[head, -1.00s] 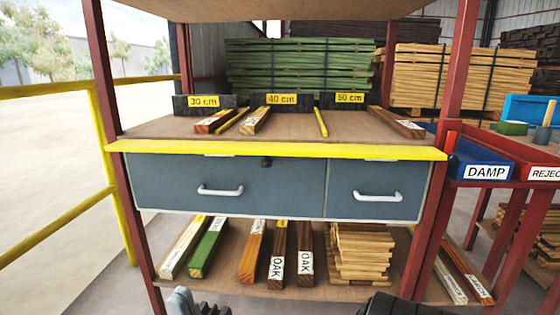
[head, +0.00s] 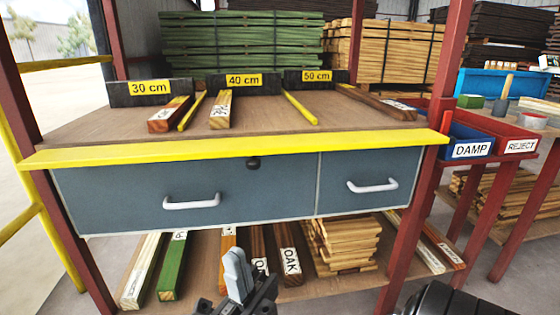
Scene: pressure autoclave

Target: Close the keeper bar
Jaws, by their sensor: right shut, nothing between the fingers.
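No part is plainly marked as a keeper bar. A yellow bar (head: 240,150) runs along the front edge of the rack's upper shelf, above two grey-blue drawers; I cannot tell whether it is the keeper bar. A small black knob (head: 253,164) sits just under it, at the top of the wide left drawer (head: 130,190). The right drawer (head: 345,195) is narrower; both look shut. My right gripper (head: 237,262) is at the bottom centre, fingers pointing up, shut and empty. It shows in front of the lower shelf, below the drawers. My left gripper is out of view.
Boards labelled OAK (head: 290,262) and a stack of wood (head: 342,245) lie on the lower shelf. Signs for 30, 40 and 50 cm (head: 244,80) stand on the upper shelf. A blue DAMP bin (head: 470,150) and a red REJECT bin (head: 520,145) are at right, beside a red post (head: 420,200).

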